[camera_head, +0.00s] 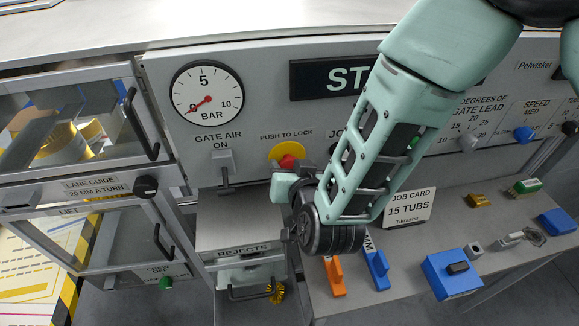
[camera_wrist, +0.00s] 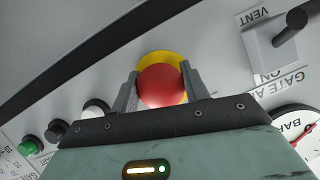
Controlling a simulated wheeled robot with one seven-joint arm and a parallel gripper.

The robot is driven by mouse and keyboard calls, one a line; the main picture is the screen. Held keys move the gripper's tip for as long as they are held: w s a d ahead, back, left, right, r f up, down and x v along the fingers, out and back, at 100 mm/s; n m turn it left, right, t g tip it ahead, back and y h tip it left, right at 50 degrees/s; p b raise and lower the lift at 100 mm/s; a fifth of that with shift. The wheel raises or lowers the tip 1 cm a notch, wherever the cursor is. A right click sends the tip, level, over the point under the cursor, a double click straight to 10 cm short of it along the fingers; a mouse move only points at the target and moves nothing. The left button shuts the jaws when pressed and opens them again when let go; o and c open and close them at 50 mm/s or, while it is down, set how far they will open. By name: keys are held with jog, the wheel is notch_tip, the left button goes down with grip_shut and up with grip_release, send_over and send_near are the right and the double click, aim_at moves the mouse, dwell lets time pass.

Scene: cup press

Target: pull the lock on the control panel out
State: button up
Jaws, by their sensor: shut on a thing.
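The lock is a red knob (camera_head: 287,162) on a yellow disc (camera_head: 280,151), under the words "PUSH TO LOCK" on the grey control panel (camera_head: 262,70). My gripper (camera_head: 289,176) is at the knob, and my forearm comes down from the upper right. In the wrist view the red knob (camera_wrist: 162,85) sits between the two grey fingers of my gripper (camera_wrist: 162,90), which are shut on it. The yellow disc (camera_wrist: 160,58) shows behind it. The lower part of the knob is hidden by the gripper body.
A pressure gauge (camera_head: 207,93) and a gate air lever (camera_head: 223,163) are left of the knob. Black (camera_wrist: 56,131) and green (camera_wrist: 32,145) buttons lie beside it in the wrist view. The rejects box (camera_head: 240,225) is below. A job card (camera_head: 409,207) and coloured blocks stand on the right shelf.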

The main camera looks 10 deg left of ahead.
jog(key=shift+s+d+f+b, duration=0.1)
jog(key=shift+s+d+b, duration=0.15)
jog(key=shift+s, duration=0.2)
jog(key=shift+s+d+b, duration=0.1)
jog(key=shift+s+b, duration=0.15)
jog(key=shift+s, duration=0.2)
jog(key=o, duration=1.4)
jog(key=shift+d, duration=0.1)
jog(key=p+v, duration=0.3)
jog(key=v, duration=0.9)
jog(key=shift+r, duration=0.4)
jog(key=p, duration=0.3)
jog(key=shift+s+r+p, duration=0.15)
jog(key=shift+s+p, duration=0.15)
jog(key=shift+p, duration=0.1)
